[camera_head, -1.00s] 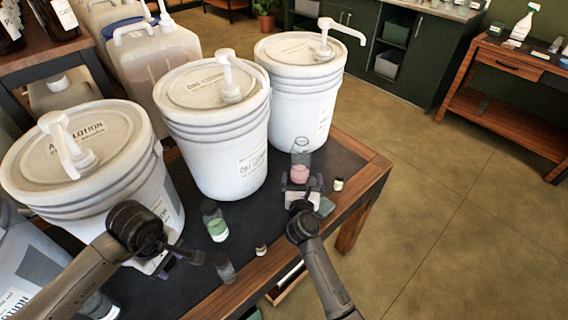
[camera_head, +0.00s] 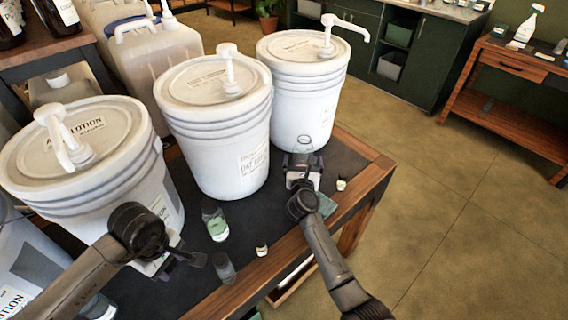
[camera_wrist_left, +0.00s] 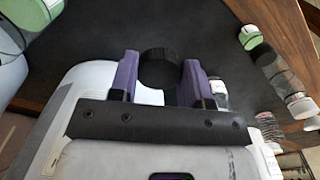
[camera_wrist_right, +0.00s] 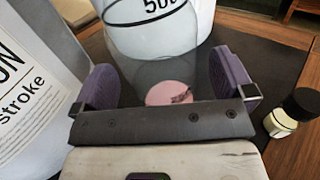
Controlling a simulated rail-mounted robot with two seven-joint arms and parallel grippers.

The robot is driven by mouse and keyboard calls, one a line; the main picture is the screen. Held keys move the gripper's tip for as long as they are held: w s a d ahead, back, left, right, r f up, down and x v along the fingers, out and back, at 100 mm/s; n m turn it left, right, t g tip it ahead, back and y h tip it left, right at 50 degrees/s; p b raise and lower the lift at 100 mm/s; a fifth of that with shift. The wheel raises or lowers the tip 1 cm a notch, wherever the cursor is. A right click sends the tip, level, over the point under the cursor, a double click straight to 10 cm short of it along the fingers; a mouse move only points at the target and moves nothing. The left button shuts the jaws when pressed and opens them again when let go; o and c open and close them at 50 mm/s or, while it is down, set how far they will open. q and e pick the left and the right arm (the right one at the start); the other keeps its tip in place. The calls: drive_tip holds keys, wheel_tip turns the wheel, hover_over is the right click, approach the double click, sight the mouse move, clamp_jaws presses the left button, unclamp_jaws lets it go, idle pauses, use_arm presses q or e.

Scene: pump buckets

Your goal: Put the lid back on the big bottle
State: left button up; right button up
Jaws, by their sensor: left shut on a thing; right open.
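The big bottle is clear with pink contents; its transparent top (camera_head: 303,143) shows just beyond my right gripper (camera_head: 301,162), in front of the far white bucket. In the right wrist view the bottle (camera_wrist_right: 165,75) stands between the two spread purple fingers. My right gripper is open around it; I cannot tell whether either finger touches it. My left gripper (camera_head: 186,256) is shut on a round black lid (camera_wrist_left: 158,68), held between its purple fingers in the left wrist view. It is over the table's left part, beside the near lotion bucket, away from the bottle. The bottle's lower part is hidden in the head view.
Three white pump buckets (camera_head: 222,130) line the back of the dark table (camera_head: 352,152).

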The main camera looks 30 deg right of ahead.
sight(307, 152)
use_arm(q)
drive_tip(key=shift+f, duration=0.35)
use_arm(e)
drive_tip(key=shift+x, duration=1.05)
